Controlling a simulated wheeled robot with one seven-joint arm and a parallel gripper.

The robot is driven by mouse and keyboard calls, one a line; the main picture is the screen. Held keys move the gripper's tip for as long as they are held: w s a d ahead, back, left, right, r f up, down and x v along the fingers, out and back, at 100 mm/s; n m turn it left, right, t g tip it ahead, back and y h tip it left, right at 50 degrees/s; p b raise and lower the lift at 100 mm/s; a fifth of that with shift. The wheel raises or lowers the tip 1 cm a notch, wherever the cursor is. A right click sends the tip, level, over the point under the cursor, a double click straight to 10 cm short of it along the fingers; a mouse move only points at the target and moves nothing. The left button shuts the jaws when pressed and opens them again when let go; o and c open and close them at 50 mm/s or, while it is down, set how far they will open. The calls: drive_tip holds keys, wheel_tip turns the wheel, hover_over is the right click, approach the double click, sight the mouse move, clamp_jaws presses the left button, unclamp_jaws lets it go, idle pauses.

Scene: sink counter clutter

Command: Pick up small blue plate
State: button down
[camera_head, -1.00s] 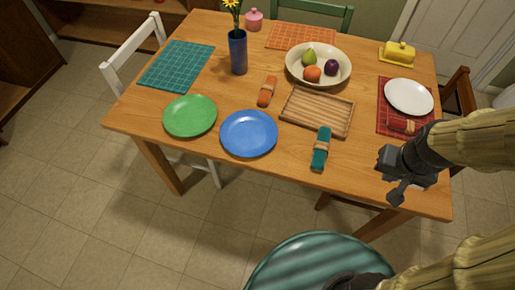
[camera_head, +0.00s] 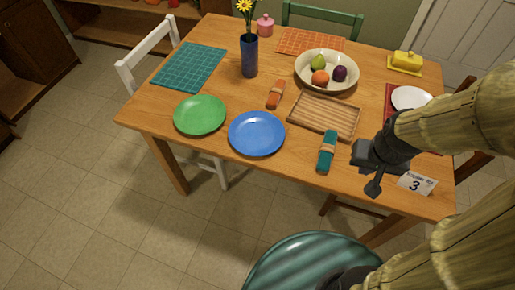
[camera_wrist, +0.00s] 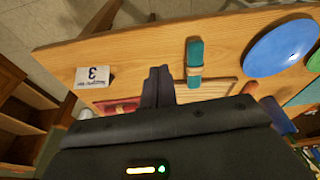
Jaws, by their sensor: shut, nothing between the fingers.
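The small blue plate (camera_head: 257,134) lies flat near the front edge of the wooden table, beside the green plate (camera_head: 200,115). It also shows at the right of the wrist view (camera_wrist: 282,47). My gripper (camera_head: 372,172) is over the front right part of the table, well to the right of the blue plate and apart from it. Its fingers show closed together in the wrist view (camera_wrist: 158,84), with nothing between them.
A teal rolled napkin (camera_head: 326,152) and a wooden tray (camera_head: 324,116) lie between the plate and my gripper. A blue vase (camera_head: 249,56) with flowers and a fruit bowl (camera_head: 326,70) stand farther back. A number card (camera_head: 417,184) is at the right.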

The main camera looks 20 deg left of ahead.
sight(264, 153)
drive_tip(key=a+f+n+g+p, duration=0.1)
drive_tip(key=a+f+n+p, duration=0.2)
drive_tip(key=a+f, duration=0.3)
drive_tip(key=s+a+f+n+g+p, duration=0.1)
drive_tip(key=a+f+n+p, duration=0.2)
drive_tip(key=a, duration=0.9)
wheel_tip(264, 153, down, 4)
drive_tip(key=shift+a+r+n+g, duration=0.25)
drive_tip(key=shift+a+n+g, duration=0.05)
drive_tip(key=shift+n, duration=0.8)
drive_tip(key=w+a+p, duration=0.2)
drive_tip(key=w+a, duration=0.2)
drive_tip(key=w+a+p, duration=0.2)
drive_tip(key=w+a, duration=0.2)
drive_tip(key=w, duration=0.1)
drive_tip(key=shift+d+f, duration=0.1)
drive_tip(key=shift+f, duration=0.7)
